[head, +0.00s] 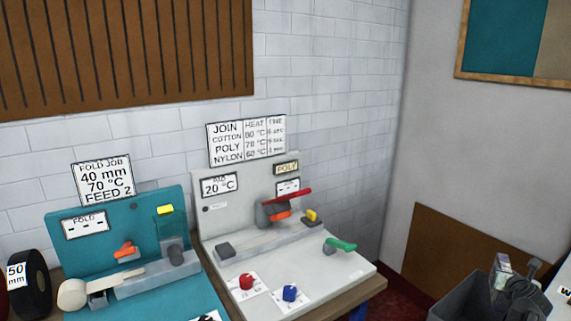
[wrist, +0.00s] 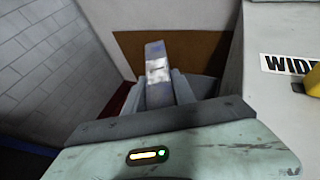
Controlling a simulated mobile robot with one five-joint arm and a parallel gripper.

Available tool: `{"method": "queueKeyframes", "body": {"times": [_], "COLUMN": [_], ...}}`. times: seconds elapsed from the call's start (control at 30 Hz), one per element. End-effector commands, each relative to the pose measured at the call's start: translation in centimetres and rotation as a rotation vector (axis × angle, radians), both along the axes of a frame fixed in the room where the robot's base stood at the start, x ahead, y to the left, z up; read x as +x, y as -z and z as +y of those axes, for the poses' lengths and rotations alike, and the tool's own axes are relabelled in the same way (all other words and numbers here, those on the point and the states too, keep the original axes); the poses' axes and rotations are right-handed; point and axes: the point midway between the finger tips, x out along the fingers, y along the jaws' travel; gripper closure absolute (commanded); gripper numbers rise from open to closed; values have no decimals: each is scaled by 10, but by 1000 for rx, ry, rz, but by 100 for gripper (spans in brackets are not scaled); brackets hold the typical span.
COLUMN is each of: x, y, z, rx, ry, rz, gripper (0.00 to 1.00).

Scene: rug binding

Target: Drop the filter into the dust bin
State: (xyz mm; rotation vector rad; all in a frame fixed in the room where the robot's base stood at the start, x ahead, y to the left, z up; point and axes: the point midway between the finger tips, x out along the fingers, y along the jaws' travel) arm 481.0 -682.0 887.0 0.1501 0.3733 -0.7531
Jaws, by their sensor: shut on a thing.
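My gripper (wrist: 160,92) is shut on a pale grey, blotchy block, which I take as the filter (wrist: 156,65). The filter stands up between the two fingers in the wrist view. The grey dust bin (head: 462,303) is at the bottom right of the head view, cut off by the lower edge. My gripper also shows there (head: 518,288), over or in front of the bin's opening. I cannot tell how high it is above the rim. A part of the bin (wrist: 206,87) shows behind the fingers in the wrist view. Its inside is mostly hidden.
A grey joining machine (head: 225,245) with coloured levers and knobs stands on a bench. A teal folding machine (head: 70,235) stands left of it. A pale surface with a label (wrist: 265,95) lies close right of my gripper. A brown wall panel (head: 440,250) is behind the bin.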

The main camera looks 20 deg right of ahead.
Motion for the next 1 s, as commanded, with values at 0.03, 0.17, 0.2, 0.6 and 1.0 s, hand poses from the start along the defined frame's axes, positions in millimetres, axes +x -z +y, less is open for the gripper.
{"method": "queueKeyframes", "body": {"times": [0.03,0.17,0.2,0.6,1.0], "x": [0,0,0,1,-5], "y": [16,28,30,28,23], "z": [0,0,0,1,7], "rx": [0,0,0,0,1], "ry": [0,-1,-1,-2,-3], "rz": [0,0,0,0,-1], "gripper": [100,100,100,43,43]}}
